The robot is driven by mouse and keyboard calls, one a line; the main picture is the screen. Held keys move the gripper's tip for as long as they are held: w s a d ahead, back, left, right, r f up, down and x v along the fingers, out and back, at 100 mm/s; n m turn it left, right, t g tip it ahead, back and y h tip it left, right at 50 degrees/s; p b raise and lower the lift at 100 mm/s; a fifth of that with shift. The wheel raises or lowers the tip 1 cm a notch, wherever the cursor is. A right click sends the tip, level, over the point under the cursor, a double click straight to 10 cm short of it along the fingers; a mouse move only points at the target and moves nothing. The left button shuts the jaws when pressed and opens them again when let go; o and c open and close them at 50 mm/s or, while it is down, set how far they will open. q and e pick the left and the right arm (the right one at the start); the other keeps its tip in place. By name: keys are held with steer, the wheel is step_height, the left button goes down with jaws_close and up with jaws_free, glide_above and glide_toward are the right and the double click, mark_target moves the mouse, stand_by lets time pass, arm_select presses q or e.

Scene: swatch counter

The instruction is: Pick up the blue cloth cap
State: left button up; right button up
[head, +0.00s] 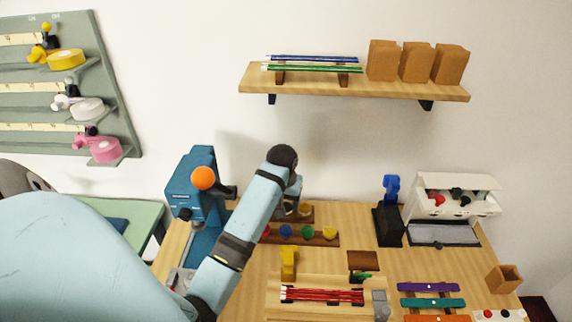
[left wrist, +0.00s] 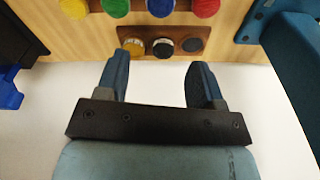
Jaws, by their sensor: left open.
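The blue cloth cap (head: 285,231) sits in the front wooden rack (head: 325,242), between a red and a green cap. In the left wrist view the blue cap (left wrist: 160,7) is at the top edge, partly cut off. My left gripper (left wrist: 159,62) is open and empty, with its two blue fingers apart. It points toward the rear rack (left wrist: 203,35), which holds a gold, a grey and a dark cap, and is apart from the blue cap. In the head view my left gripper (head: 293,203) is mostly hidden behind my wrist. My right gripper is not in view.
A blue machine with an orange ball (head: 203,178) stands just left of my left arm. A yellow stand (head: 288,262) and a tray of red rods (head: 322,295) are nearer. A black and blue device (head: 388,225) stands right. A shelf (head: 350,88) hangs above.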

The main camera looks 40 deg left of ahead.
arm_select(q)
glide_above(285, 229)
step_height(285, 229, down, 7)
steer(key=shift+f+p, duration=0.2)
steer(key=shift+p, duration=0.1)
steer(key=f, duration=0.2)
steer(key=f+p, duration=0.1)
steer(key=f, duration=0.1)
steer(key=shift+s+d+f, duration=0.1)
steer(key=shift+d, duration=0.1)
steer(key=shift+f, duration=0.45)
steer(key=c, duration=0.4)
